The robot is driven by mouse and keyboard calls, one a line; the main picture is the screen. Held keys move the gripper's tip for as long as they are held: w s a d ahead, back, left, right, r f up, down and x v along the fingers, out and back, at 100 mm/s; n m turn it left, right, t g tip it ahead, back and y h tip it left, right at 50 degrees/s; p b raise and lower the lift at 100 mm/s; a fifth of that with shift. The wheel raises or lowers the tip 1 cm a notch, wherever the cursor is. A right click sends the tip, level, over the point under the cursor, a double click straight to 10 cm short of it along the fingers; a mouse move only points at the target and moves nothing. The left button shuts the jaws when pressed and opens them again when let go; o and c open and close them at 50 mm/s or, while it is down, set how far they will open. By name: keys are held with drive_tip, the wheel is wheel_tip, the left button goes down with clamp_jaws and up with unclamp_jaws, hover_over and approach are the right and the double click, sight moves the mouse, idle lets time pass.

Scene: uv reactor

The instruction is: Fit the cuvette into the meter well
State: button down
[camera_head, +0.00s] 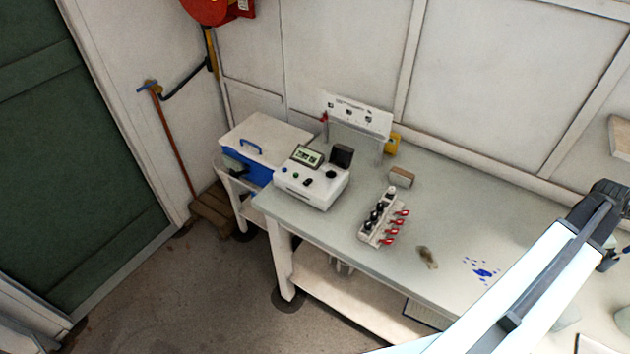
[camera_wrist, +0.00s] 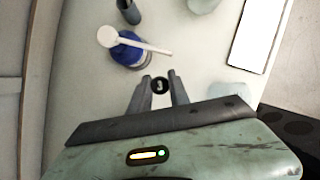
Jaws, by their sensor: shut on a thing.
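The meter (camera_head: 312,184) is a white box with a small screen, standing on the bench at its left end. Its black lid stands up, and the dark round well (camera_head: 331,174) shows in its top. My gripper (camera_wrist: 159,80) is shut on the cuvette (camera_wrist: 160,86), of which only a round black top with a pale mark shows between the fingers. The cuvette's body is hidden below its top. In the head view my arm reaches to the right, far from the meter, and I cannot make out the cuvette there.
A white rack (camera_head: 374,240) with black-topped vials and red clips stands right of the meter. A small brown box (camera_head: 401,177), a brown stain and blue spots lie on the bench. In the wrist view a blue tub (camera_wrist: 128,54) with a white scoop (camera_wrist: 150,46) is near my left finger.

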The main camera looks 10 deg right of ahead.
idle(0.4)
wheel_tip(320, 180, down, 8)
drive_tip(key=b, duration=0.8)
drive_tip(key=shift+s, duration=0.1)
drive_tip(key=shift+r+p, duration=0.3)
